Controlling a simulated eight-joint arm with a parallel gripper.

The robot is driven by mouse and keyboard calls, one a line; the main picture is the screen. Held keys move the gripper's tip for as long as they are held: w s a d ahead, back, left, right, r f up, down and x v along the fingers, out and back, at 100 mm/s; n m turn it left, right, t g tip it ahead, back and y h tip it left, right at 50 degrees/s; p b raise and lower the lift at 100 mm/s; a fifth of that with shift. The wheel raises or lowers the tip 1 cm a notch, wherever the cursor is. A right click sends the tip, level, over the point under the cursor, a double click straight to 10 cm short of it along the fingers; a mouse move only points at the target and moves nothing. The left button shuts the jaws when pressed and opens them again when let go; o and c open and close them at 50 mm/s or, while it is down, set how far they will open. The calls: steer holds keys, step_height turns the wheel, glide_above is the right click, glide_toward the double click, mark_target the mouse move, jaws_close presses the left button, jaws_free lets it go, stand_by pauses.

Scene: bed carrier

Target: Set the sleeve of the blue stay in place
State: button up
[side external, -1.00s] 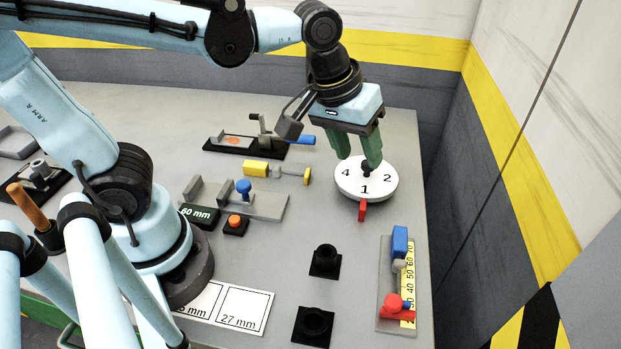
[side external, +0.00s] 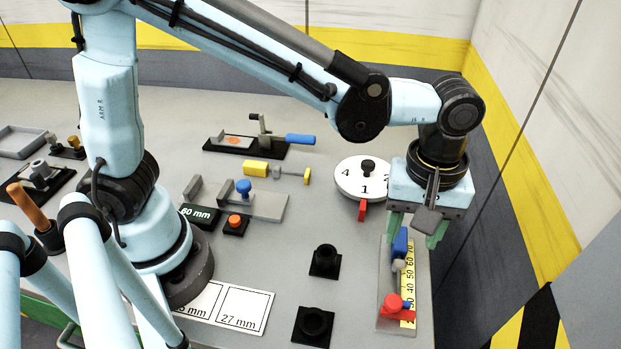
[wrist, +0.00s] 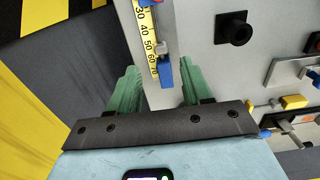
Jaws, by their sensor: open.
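The scale fixture (side external: 385,312) is a grey plate with a yellow numbered strip at the right of the table. A blue block (side external: 400,243) sits at its far end, near the 70 mark, joined to a grey rounded piece (side external: 399,265). A red knob (side external: 393,303) is at its near end. I cannot tell which part is the sleeve. My gripper (side external: 415,232) is open and points down over the far end of the fixture. In the wrist view, the blue block (wrist: 166,74) appears between the two green fingers; contact is not visible.
A white numbered dial (side external: 352,183) with a red pointer stands just left of my gripper. Two black sockets (side external: 325,262) (side external: 313,325) stand left of the fixture. The table's right edge and wall are close by. Bare table lies between sockets and dial.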

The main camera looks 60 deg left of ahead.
mark_target(400, 265)
step_height(400, 265, down, 8)
steer(key=shift+r, duration=0.2)
stand_by(0.3)
jaws_close()
